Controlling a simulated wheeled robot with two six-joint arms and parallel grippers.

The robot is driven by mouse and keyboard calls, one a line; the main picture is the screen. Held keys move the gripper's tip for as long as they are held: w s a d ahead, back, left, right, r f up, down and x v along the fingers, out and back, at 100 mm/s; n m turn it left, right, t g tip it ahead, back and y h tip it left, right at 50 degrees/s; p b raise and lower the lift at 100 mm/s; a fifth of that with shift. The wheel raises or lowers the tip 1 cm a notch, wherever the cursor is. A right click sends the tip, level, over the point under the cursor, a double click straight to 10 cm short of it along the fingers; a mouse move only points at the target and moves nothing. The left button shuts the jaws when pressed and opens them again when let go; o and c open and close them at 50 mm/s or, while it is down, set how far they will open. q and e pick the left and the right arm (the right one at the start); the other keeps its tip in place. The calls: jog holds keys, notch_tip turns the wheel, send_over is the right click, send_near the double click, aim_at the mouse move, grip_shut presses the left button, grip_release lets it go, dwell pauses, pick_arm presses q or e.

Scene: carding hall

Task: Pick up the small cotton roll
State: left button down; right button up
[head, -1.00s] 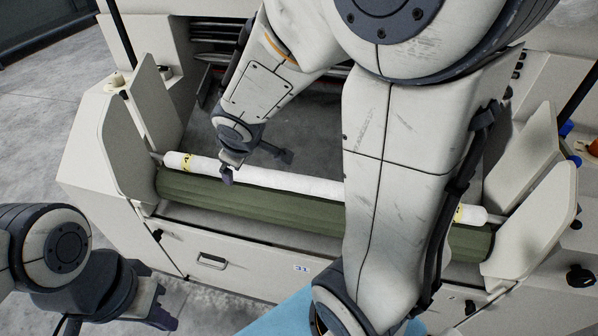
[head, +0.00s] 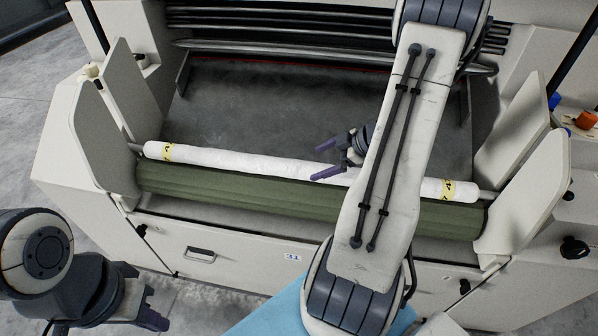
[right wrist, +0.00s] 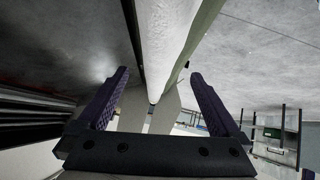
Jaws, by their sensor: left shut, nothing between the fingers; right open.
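The small cotton roll (head: 240,161) is a long white cylinder with yellow bands near its ends. It lies along the dark green ribbed roller (head: 230,189). My right gripper (head: 317,163) is open and empty at the roll's middle; one finger overlaps the roll in the head view, the other shows beyond it. In the right wrist view the roll (right wrist: 168,40) appears between the two purple fingers; I cannot tell whether they touch it. My right arm hides part of the roll right of centre. My left gripper (head: 155,318) is shut and empty, low at the left, away from the roll.
Pale upright side plates (head: 105,135) stand at both ends of the roll. Behind it lies a grey flat bed (head: 260,105) with dark metal bars at the back. A front panel with a handle (head: 200,254) is below. A blue surface (head: 270,318) is at the bottom.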

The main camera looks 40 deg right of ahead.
aim_at(309, 165)
jog(key=b+x, duration=0.1)
jog(key=x, duration=0.6)
jog(key=shift+w+f, duration=0.15)
grip_shut()
